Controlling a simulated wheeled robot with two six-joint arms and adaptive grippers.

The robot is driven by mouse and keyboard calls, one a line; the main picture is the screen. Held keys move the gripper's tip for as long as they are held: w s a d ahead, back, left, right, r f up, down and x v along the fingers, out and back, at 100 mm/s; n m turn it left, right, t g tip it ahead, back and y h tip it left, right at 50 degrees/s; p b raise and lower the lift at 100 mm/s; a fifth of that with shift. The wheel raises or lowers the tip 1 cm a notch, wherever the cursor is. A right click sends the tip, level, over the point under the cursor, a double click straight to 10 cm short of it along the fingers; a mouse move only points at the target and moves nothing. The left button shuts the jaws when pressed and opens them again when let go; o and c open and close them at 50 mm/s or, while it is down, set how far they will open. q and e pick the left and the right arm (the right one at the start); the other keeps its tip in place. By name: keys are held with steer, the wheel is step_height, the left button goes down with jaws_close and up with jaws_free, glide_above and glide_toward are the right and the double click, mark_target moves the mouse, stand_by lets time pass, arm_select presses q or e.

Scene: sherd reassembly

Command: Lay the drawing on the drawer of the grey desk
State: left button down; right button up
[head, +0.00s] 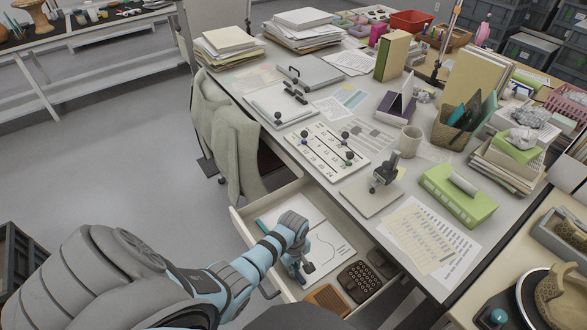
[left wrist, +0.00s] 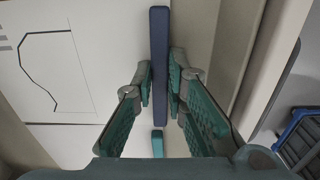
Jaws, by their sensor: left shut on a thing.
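The drawing (head: 325,236) is a white sheet with a dark curved line, lying in the open drawer (head: 240,222) of the grey desk (head: 222,82). It fills the left of the left wrist view (left wrist: 50,75). My left gripper (head: 301,268) is low over the drawer. In the left wrist view its fingers (left wrist: 160,90) are shut on a dark blue bar (left wrist: 160,45) beside the sheet. I cannot tell whether bar and sheet are joined. A teal piece (left wrist: 158,144) is in line with the bar. My right gripper is out of view.
In the drawer, a brown ridged block (head: 327,299) and a dark keyed device (head: 360,281) lie near the sheet. The desktop holds a calendar board (head: 328,150), a green binder (head: 458,195) and paper stacks. A coat (head: 232,135) hangs beside the desk.

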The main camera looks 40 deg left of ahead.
arm_select(q)
steer(key=shift+f, duration=0.1)
steer(key=c, duration=1.5)
jaws_free()
steer(key=shift+c, duration=0.2)
steer(key=shift+o, duration=0.3)
steer(key=o, duration=0.4)
step_height(320, 180, up, 7)
steer(key=p, duration=0.8)
